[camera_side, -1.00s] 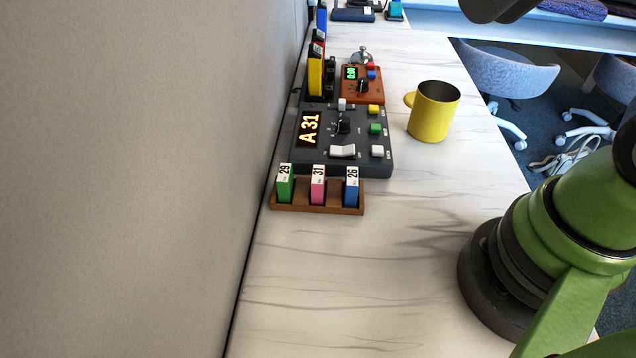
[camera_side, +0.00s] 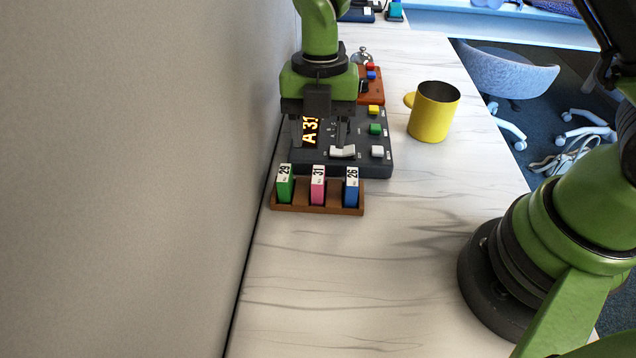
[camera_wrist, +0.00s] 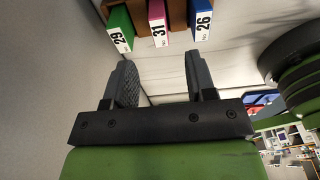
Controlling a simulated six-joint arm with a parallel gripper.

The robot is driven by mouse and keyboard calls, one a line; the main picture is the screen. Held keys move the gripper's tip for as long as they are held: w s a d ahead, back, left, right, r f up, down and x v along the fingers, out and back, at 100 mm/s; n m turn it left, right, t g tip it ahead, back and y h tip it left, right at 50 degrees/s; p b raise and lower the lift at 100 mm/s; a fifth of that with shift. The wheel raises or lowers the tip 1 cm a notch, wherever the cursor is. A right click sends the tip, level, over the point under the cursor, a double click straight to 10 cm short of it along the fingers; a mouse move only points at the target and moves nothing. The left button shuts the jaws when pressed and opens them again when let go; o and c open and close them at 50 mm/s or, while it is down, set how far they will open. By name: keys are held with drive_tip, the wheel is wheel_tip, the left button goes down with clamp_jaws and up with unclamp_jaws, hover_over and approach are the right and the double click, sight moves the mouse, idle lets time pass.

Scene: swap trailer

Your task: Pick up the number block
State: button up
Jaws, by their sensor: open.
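Three number blocks stand upright in a brown wooden holder (camera_side: 340,209): a green block marked 29 (camera_side: 285,187), a pink block marked 31 (camera_side: 318,188) and a blue block marked 26 (camera_side: 351,190). The panel display (camera_side: 310,130) behind them reads A 31. My gripper (camera_side: 322,145) is over the dark panel, behind the holder, open and empty. In the wrist view, my gripper (camera_wrist: 158,72) has its fingers spread, with the green block (camera_wrist: 119,28), the pink block (camera_wrist: 158,24) and the blue block (camera_wrist: 202,20) beyond the fingertips.
The dark control panel (camera_side: 375,165) with buttons stands just behind the holder. A yellow mug (camera_side: 433,112) stands to the right. A grey wall (camera_side: 130,180) runs close along the left. The marble table (camera_side: 400,250) is clear in front of the holder.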

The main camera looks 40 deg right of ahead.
sight(318, 174)
drive_tip(key=f, duration=0.8)
drive_tip(key=shift+s+a+f, duration=0.2)
drive_tip(key=shift+s+a, duration=0.15)
drive_tip(key=shift+a, duration=0.05)
clamp_jaws()
